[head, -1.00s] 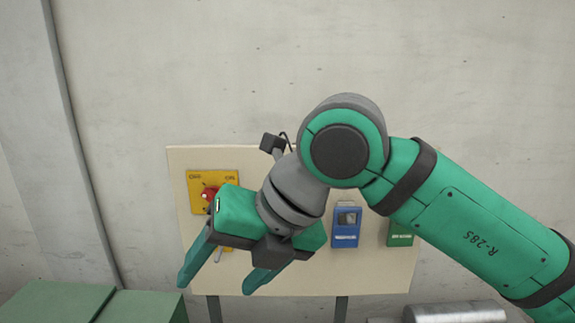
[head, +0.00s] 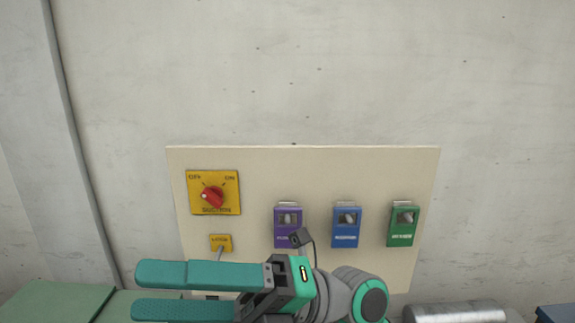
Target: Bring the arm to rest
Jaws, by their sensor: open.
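My gripper (head: 190,290) is low in the head view, in front of the lower edge of a cream panel (head: 320,168). Its two green fingers point left and are apart, with nothing between them. The wrist and a small wrist camera (head: 300,237) show to the right of the fingers. The rest of my arm is mostly below the picture's edge.
The panel carries a yellow switch plate with a red knob (head: 212,196), a small yellow tag (head: 220,242), and purple (head: 287,226), blue (head: 346,226) and green (head: 403,224) boxes. Green cabinets (head: 60,303) stand lower left, a metal cylinder (head: 455,312) lower right. The wall above is clear.

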